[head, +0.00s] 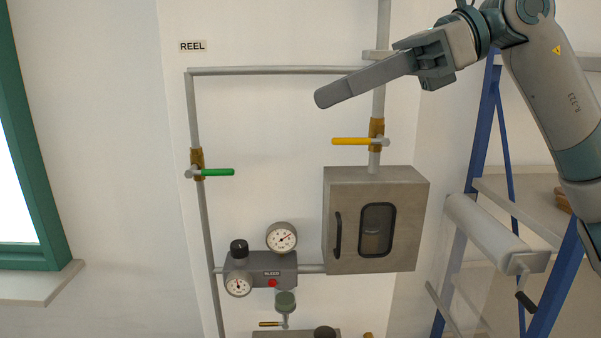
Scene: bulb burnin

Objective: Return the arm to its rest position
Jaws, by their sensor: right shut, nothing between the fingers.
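My right arm (560,95) comes in from the right edge and bends over at the top right. My right gripper (322,98) points left and a little down, in front of the upper pipe run. Its fingers are shut together with nothing visible between them. It appears above the yellow-handled valve (352,141) in the picture, and I see no contact with it. My left gripper does not show.
A blue-framed rack (484,130) with a roller (490,232) stands at the right, below my arm. A grey cabinet (341,250), a green-handled valve (218,172) and gauges (281,237) are on the wall.

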